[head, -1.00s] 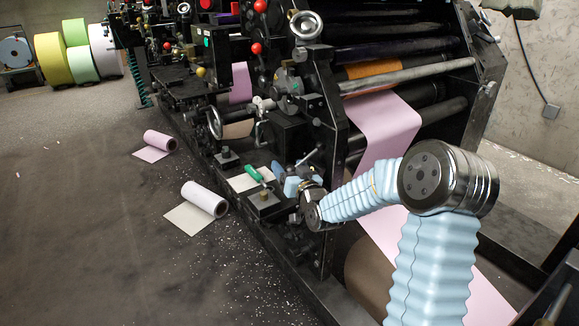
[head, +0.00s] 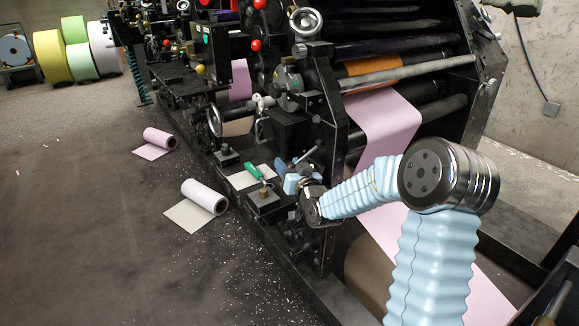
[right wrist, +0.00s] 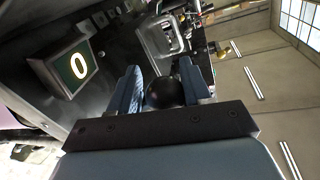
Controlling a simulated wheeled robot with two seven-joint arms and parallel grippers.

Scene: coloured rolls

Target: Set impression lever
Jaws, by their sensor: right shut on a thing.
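My right gripper (head: 292,184) is low at the side of the black press (head: 325,110), with its blue fingers beside the press frame. In the right wrist view its two blue fingers (right wrist: 160,76) are closed around a round black knob (right wrist: 165,94), which looks like the lever's end. My left gripper is not in view.
A white roll (head: 204,197) and a pink roll (head: 159,139) lie on the floor. A pink web (head: 385,125) runs through the press behind my arm. Floor at left is open.

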